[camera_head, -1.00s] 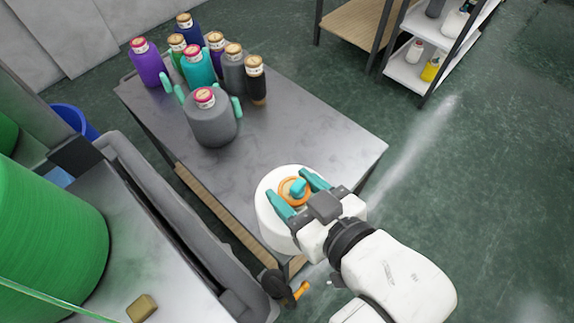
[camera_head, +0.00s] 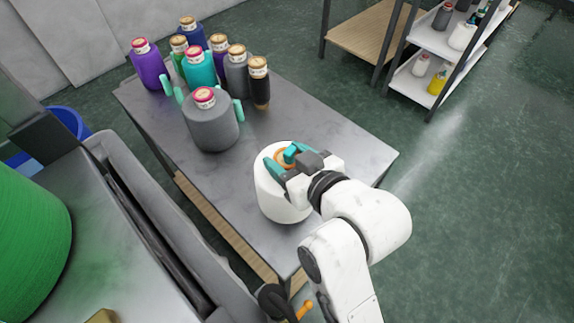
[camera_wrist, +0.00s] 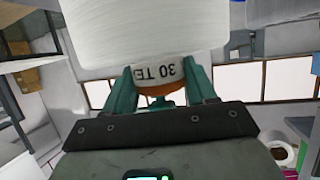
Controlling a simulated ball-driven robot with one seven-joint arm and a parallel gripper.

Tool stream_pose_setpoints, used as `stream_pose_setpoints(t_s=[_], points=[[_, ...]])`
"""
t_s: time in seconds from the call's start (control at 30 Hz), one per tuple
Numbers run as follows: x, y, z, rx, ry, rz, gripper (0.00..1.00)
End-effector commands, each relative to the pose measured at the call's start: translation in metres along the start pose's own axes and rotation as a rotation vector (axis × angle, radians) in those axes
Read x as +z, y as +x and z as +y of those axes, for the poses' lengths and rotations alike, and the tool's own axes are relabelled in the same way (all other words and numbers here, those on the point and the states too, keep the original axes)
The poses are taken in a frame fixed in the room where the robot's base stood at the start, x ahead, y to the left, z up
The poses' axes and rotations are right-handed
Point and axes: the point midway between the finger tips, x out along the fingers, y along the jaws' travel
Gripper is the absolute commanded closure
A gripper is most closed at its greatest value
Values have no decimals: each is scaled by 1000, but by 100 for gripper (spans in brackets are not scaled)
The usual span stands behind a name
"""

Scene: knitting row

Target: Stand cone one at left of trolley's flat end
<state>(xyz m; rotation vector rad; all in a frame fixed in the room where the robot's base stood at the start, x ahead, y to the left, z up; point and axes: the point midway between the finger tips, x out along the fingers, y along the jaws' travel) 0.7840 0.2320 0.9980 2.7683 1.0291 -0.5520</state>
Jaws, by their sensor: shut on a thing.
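A white cone (camera_head: 281,198) with an orange-brown top is held upright by my gripper (camera_head: 284,160) at the near end of the grey trolley top (camera_head: 330,125). The teal fingers are shut on the cone's narrow top. Whether its base touches the trolley is hard to tell. In the wrist view, the white cone (camera_wrist: 140,35) fills the top middle. Its label, reading "30 TE" upside down, sits between the two fingers of my gripper (camera_wrist: 160,88). The cone's far side is hidden.
A grey machine edge (camera_head: 150,215) runs along the left; a shelf (camera_head: 418,75) stands upper right.

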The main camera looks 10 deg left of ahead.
Motion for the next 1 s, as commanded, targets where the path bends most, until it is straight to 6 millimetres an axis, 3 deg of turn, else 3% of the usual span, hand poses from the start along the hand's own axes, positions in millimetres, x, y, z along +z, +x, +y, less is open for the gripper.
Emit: stream_pose_setpoints(t_s=[0.17, 0.4, 0.83, 0.87, 1.0], points=[[4, 11, 3, 0, 1, 5, 100], [30, 20, 3, 0, 0, 4, 100], [35, 22, 4, 1, 0, 6, 100], [36, 22, 3, 0, 1, 1, 41], [36, 22, 3, 0, 1, 1, 28]])
